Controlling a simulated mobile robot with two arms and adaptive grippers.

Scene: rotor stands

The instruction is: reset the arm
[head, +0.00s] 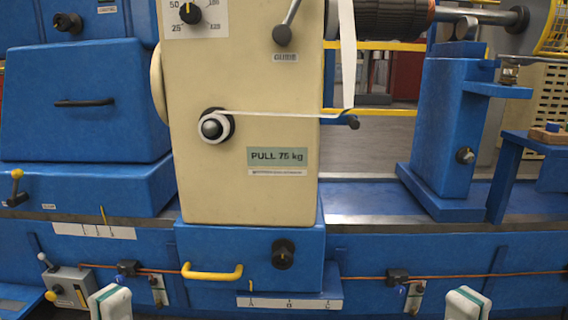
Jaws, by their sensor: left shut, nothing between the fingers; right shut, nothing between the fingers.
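My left gripper (110,302) shows at the bottom edge of the head view, left of the middle. It is shut and empty. My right gripper (467,303) shows at the bottom edge on the right, also shut and empty. Both are pale with green pads and are cut off by the frame. They appear in front of the blue machine base and seem to hold nothing. The rest of both arms is out of view.
A cream machine housing (240,110) with a "PULL 75 kg" label stands on a blue base (400,255). A yellow handle (212,273), a black knob (283,254) and a grey switch box (68,287) project from the front. A blue stand (440,125) is right.

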